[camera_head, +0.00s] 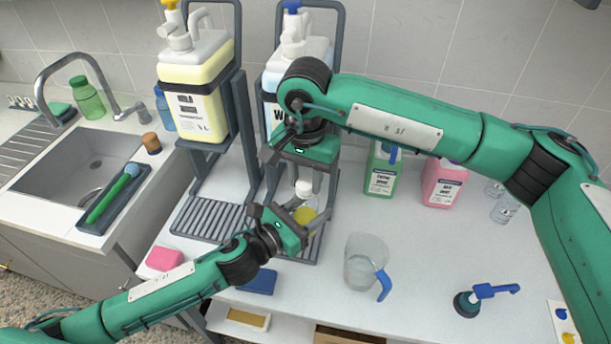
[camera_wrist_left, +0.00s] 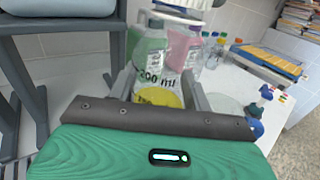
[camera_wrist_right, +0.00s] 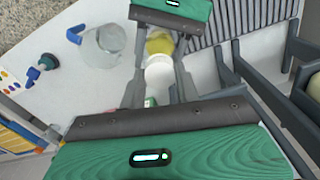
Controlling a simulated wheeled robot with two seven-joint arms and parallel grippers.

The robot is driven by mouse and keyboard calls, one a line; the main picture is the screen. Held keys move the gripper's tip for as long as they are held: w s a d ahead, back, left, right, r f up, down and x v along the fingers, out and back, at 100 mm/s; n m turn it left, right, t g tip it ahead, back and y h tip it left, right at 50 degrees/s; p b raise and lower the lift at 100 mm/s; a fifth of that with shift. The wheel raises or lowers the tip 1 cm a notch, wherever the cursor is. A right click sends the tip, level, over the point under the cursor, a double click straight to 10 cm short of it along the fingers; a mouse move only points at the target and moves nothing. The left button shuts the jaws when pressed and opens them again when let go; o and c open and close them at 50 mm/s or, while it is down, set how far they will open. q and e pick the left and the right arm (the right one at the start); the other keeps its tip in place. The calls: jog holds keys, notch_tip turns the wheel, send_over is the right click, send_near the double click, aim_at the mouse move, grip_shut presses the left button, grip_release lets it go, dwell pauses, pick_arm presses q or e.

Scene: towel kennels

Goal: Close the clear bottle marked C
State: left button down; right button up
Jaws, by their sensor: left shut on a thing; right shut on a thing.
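A small clear bottle with a yellow patch (camera_head: 305,214) stands upright at the front of the right-hand dispenser stand. In the left wrist view the bottle (camera_wrist_left: 158,97) shows "200 ml"; I cannot read a letter C. My left gripper (camera_head: 303,212) is shut on the bottle's body from the side. A white cap (camera_head: 304,187) is at the bottle's top, in line with it. My right gripper (camera_head: 307,182) comes from above and is shut on the cap, which also shows in the right wrist view (camera_wrist_right: 159,72). I cannot tell whether the cap is seated on the neck.
A clear jug with a blue handle (camera_head: 366,262) stands to the right. Green (camera_head: 383,172) and pink (camera_head: 443,184) bottles stand at the back right.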

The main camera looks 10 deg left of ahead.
jog(key=m, duration=1)
jog(key=shift+m, duration=0.4)
jog(key=m, duration=1)
jog(key=shift+w+m, duration=0.1)
jog(key=shift+m, duration=0.3)
jog(key=m, duration=0.4)
jog(key=shift+m, duration=0.3)
jog(key=m, duration=1.2)
jog(key=shift+f, duration=0.1)
jog(key=m, duration=0.5)
jog(key=shift+m, duration=0.4)
jog(key=o, duration=1.1)
